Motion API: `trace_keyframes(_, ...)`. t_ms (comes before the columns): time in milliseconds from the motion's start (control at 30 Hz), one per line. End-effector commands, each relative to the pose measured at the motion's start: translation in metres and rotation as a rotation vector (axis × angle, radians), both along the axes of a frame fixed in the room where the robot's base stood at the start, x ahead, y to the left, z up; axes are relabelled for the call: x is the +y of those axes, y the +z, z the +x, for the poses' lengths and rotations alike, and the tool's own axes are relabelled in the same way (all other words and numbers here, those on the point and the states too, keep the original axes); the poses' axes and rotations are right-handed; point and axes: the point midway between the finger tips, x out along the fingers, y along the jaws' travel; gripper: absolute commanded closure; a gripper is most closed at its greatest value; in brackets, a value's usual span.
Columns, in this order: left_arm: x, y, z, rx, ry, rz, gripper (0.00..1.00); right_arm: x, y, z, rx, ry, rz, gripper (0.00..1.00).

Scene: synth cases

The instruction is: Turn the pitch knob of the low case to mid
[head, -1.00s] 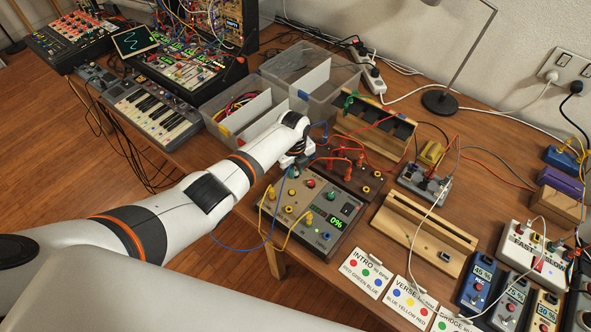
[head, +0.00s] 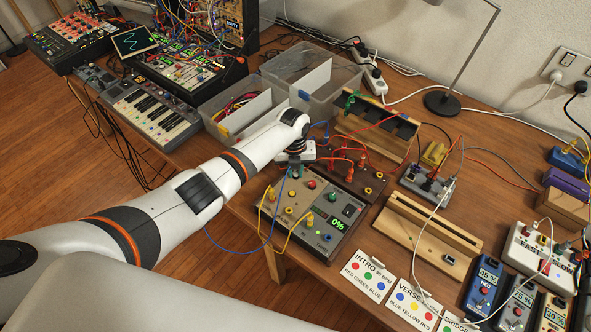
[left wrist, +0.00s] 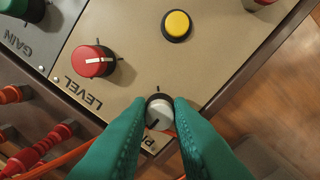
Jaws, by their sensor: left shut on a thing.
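The low case (head: 350,215) has a beige panel and dark wooden sides, and its display reads 0%. My left gripper (head: 296,173) is at the panel's back left corner, pointing down. In the left wrist view, its green fingertips (left wrist: 173,112) are shut on a small pale grey knob (left wrist: 159,114) with a dark skirt. A dark line on the knob's cap points to the lower left. A tick mark stands above it. The fingers hide most of its label, which starts with P. My right gripper is not in view.
A red LEVEL knob (left wrist: 93,61), a GAIN knob (left wrist: 24,8) and a yellow button (left wrist: 177,25) are near the held knob. Red plugs (left wrist: 38,152) stand in the neighbouring case.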

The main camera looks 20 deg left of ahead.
Motion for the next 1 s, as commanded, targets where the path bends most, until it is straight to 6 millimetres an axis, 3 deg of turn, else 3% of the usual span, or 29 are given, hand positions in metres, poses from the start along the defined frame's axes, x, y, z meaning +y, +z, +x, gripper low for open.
trace_keyframes(367, 0.0, -0.001, -0.001, 0.002, -0.003, -0.001, 1.0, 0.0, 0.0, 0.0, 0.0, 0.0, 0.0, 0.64)
trace_keyframes(400, 0.0, -0.001, -0.001, 0.002, -0.003, -0.001, 0.78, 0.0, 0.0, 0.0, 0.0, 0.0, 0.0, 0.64)
trace_keyframes(533, 0.0, -0.001, -0.001, 0.002, -0.003, -0.001, 0.59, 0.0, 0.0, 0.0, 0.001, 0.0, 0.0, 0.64)
trace_keyframes(833, 0.0, 0.001, 0.0, 0.0, -0.003, 0.0, 0.59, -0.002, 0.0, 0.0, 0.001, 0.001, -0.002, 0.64)
trace_keyframes(1000, 0.001, 0.019, 0.001, -0.002, -0.002, 0.0, 0.59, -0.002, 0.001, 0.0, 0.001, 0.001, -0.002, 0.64)
